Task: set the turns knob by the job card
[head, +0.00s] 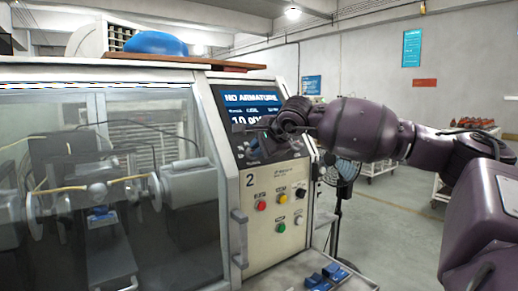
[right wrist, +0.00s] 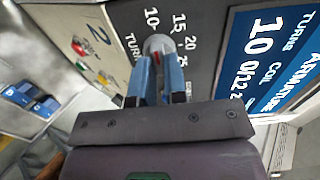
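The turns knob (right wrist: 158,43) is pale grey and round with a red mark, on a dark panel with 10, 15, 20 and 25 printed around it. My right gripper (right wrist: 157,60) has its two blue fingertips on both sides of the knob and appears shut on it. In the head view the right gripper (head: 266,135) is at the machine's control panel and hides the knob. The screen (head: 250,97) reads "NO ARMATURE" with a turns line starting with 10. I cannot make out a job card. My left gripper is not in view.
Below the panel are coloured buttons (head: 262,205) and a black switch (head: 300,193). The winding machine's clear guard (head: 110,190) fills the left. Blue parts (head: 325,276) lie on a shelf at the bottom. A fan (head: 345,170) stands behind my right arm.

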